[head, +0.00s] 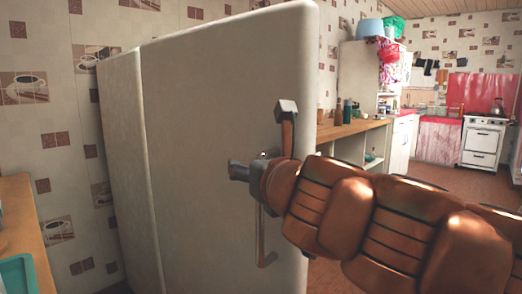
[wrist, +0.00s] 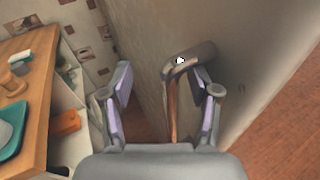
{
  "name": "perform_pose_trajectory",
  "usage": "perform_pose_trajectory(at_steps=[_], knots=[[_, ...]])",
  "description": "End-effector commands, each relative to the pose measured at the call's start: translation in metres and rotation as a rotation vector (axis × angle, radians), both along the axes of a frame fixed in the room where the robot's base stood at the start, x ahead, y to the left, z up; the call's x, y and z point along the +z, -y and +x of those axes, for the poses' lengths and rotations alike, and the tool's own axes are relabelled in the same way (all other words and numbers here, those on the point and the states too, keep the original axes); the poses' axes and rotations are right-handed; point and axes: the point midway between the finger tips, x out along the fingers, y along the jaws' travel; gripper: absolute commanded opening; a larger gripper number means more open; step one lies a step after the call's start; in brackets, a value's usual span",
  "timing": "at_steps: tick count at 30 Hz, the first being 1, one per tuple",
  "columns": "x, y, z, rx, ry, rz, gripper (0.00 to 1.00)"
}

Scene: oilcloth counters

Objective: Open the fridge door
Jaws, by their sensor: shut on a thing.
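The fridge (head: 128,160) is a tall off-white box in the head view, with a vertical seam on its left. Its door (head: 215,100) is the broad pale panel; I see no clear gap showing how far it stands open. The handle (head: 287,108) is an upright copper-coloured bar with a grey end bracket, near the door's right edge. My gripper (head: 238,171) is at the middle of the handle, which my arm partly hides. In the wrist view, the handle (wrist: 173,112) runs between the fingers of my gripper (wrist: 165,88), closer to the right one, and the gripper is shut on it.
A wooden counter (wrist: 28,75) with a teal tray (wrist: 12,140) is at the left. Behind, on the right, are a wooden worktop (head: 350,128), a white cabinet (head: 360,75) and a white stove (head: 482,143). Brown floor (head: 400,175) shows right of the fridge.

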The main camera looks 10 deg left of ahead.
Motion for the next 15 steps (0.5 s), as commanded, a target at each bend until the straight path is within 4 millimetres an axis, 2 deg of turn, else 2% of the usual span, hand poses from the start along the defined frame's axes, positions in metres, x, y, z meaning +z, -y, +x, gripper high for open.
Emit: perform_pose_trajectory(at_steps=[1, 15], knots=[[0.018, 0.002, -0.002, 0.001, 0.039, 0.008, 0.43], [0.014, -0.006, -0.025, -0.003, 0.033, 0.007, 0.43]])
